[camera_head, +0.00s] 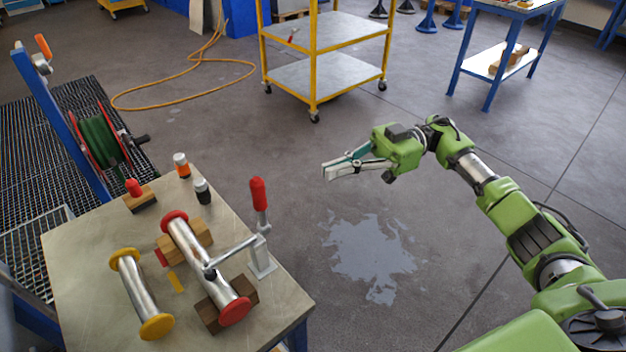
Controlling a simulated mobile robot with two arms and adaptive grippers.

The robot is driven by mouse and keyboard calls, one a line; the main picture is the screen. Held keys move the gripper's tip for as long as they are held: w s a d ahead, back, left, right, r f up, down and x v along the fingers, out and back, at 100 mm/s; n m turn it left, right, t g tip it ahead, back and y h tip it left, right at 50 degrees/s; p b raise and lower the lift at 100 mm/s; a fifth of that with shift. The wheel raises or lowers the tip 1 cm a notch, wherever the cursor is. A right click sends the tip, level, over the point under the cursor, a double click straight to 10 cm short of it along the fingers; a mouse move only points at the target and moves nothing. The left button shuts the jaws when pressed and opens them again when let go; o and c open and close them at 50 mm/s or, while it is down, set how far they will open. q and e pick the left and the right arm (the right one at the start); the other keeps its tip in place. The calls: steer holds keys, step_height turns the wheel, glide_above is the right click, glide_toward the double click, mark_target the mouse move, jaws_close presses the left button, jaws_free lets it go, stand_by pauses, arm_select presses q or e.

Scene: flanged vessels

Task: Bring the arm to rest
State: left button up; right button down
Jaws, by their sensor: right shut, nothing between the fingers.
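My right arm (525,235) is green and grey and comes in from the lower right. It is stretched forward over the open floor, to the right of the workbench. My right gripper (326,172) points left, is shut and holds nothing. It is apart from the bench and from everything on it. My left gripper does not show.
A metal-topped bench (85,290) at lower left bears a red-flanged vessel (203,264) on wooden blocks, a yellow-flanged vessel (138,290) and a red-handled clamp (260,225). A yellow cart (315,75) stands behind. A puddle (370,255) lies on the floor.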

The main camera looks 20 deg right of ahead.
steer(key=w+d+f+m+t+h, duration=0.1)
steer(key=w+f+m+t+h, duration=0.1)
steer(key=w+f+m+t, duration=0.7)
steer(key=w+d+f+m+t+h, duration=0.25)
steer(key=f+t, duration=0.45)
steer(key=f, duration=0.6)
steer(key=s+d+f+m+h, duration=0.2)
steer(key=s+f+h, duration=0.25)
steer(key=f, duration=0.75)
steer(key=s+d+f+m+h, duration=0.1)
steer(key=s+f+m+h, duration=0.3)
steer(key=f, duration=0.7)
steer(key=s+f+g+h, duration=0.4)
steer(key=s+f+g, duration=0.3)
steer(key=s+f, duration=1.1)
steer(key=s+a+f+g, duration=0.1)
steer(key=s+f+g, duration=0.1)
steer(key=s, duration=0.7)
steer(key=s+a+f+g, duration=0.2)
steer(key=s+f, duration=0.1)
steer(key=s, duration=0.6)
steer(key=s+a+f+g, duration=0.2)
steer(key=s, duration=0.7)
steer(key=shift+s+a+f+n+h, duration=0.15)
steer(key=shift+s+f+n+h, duration=0.15)
steer(key=shift+s+n+h, duration=0.15)
